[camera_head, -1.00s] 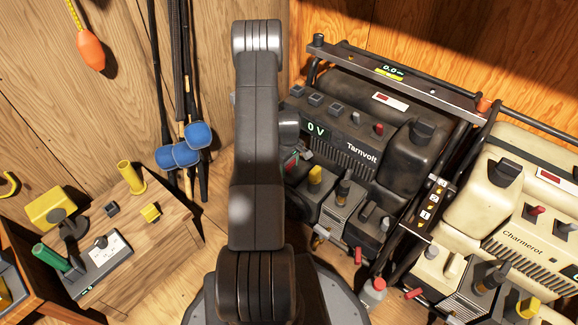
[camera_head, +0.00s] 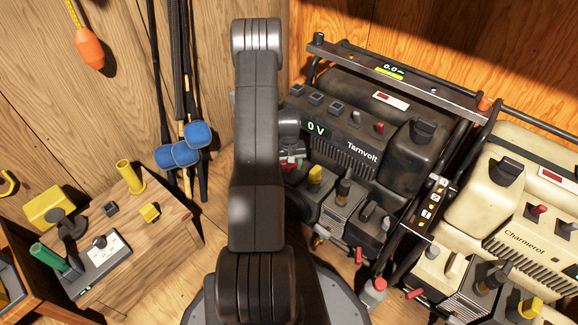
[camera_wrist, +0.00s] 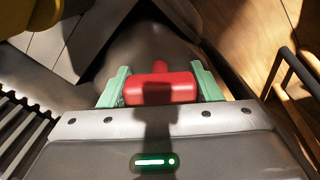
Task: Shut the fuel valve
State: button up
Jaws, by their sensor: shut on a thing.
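A red T-shaped handle (camera_wrist: 160,88), which looks like the fuel valve, sits between the two pale green fingers of my gripper (camera_wrist: 162,86) in the wrist view. The fingers are shut on the ends of its crossbar. The crossbar lies across the picture, with the stem pointing away. In the head view, my gripper is beside the left side of the dark Tarnvolt generator (camera_head: 349,146), and my arm hides much of it. Only a little red and green of the grip (camera_head: 290,163) shows there.
A cream Charmerot generator (camera_head: 524,237) stands to the right, beyond dark frame bars. Yellow and red knobs stick out along the dark generator's front. A wooden bench (camera_head: 150,240) with small yellow items is at the left. Rods with blue ends (camera_head: 186,153) lean on the wall.

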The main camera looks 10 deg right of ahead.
jog(key=m, duration=0.5)
jog(key=shift+m, duration=2.4)
jog(key=o, duration=1)
notch_tip(320, 180, up, 14)
jog(key=p, duration=0.4)
jog(key=shift+f, duration=0.1)
